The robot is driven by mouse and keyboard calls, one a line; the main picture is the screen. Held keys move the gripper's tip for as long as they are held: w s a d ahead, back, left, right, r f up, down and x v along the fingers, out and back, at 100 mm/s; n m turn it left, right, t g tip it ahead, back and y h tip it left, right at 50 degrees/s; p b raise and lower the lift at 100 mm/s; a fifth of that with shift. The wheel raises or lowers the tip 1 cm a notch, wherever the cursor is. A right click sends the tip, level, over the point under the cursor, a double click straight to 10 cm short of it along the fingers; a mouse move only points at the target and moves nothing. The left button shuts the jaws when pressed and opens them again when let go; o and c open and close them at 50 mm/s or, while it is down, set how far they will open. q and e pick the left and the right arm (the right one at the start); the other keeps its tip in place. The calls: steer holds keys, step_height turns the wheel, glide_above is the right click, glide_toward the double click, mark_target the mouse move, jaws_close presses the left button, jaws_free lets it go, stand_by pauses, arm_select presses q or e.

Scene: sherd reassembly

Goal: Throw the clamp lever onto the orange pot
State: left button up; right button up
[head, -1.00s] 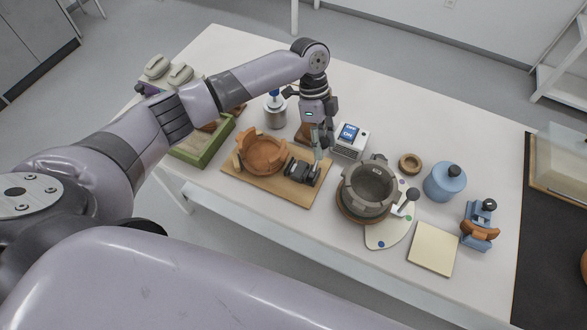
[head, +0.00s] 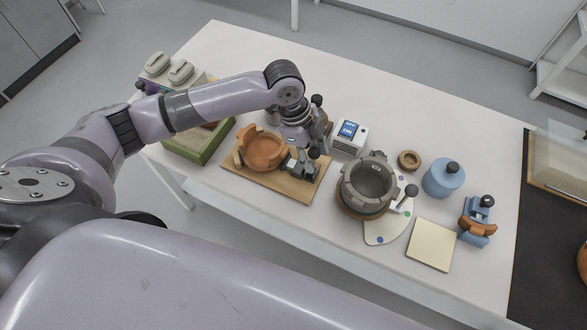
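The orange pot (head: 262,151), with a broken, uneven rim, sits on the left part of a wooden board (head: 255,184). A dark clamp stands on the board just right of the pot, mostly hidden by my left gripper (head: 302,163). A dark knob (head: 314,153), which looks like the end of the clamp lever, shows beside the fingers; the rest of the lever is hidden. My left gripper points down at the clamp, right of the pot. Whether its fingers touch or grip the lever cannot be told. My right gripper is not in view.
A grey ringed pot (head: 368,185) stands right of the board, near a white box with a blue display (head: 349,137). A green-rimmed tray (head: 205,150) is on the left. A blue jar (head: 443,178) and cream pad (head: 432,245) lie further right. The table's back right is clear.

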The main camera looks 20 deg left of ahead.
arm_select(q)
steer(key=shift+s, duration=0.35)
steer(key=s+f+t, duration=0.1)
steer(key=s+t, duration=0.1)
steer(key=s, duration=0.1)
steer(key=s+f, duration=0.1)
steer(key=shift+s+f+m+t, duration=0.3)
steer(key=shift+s+f+t, duration=0.05)
steer(key=shift+s+t, duration=0.05)
steer(key=shift+p+v, duration=2.85)
steer(key=shift+p, duration=0.4)
steer(key=shift+a, duration=0.1)
